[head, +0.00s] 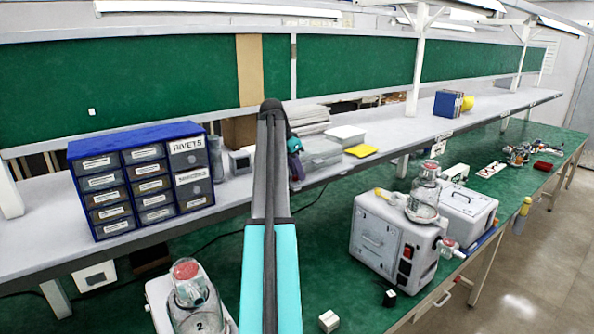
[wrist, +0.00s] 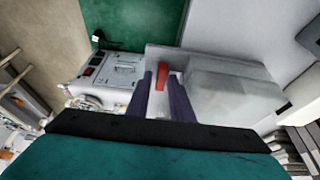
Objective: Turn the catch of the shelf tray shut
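The shelf tray (head: 322,157) is a pale, grey see-through box on the raised shelf, just right of my gripper (head: 296,168). In the wrist view it is the grey box (wrist: 235,95) right of centre. Its catch (wrist: 162,76) shows there as a small upright red piece near the tray's left end. My gripper's two purple fingers (wrist: 161,90) are apart, with the catch in the gap near their tips. I cannot tell whether either finger touches it. In the head view the catch is hidden.
A blue drawer cabinet (head: 140,178) stands left on the shelf (head: 240,190). A white box (head: 346,135) and yellow piece (head: 361,151) sit beside the tray. Below on the green bench are a pump unit (head: 375,238) and a glass canister (head: 193,300).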

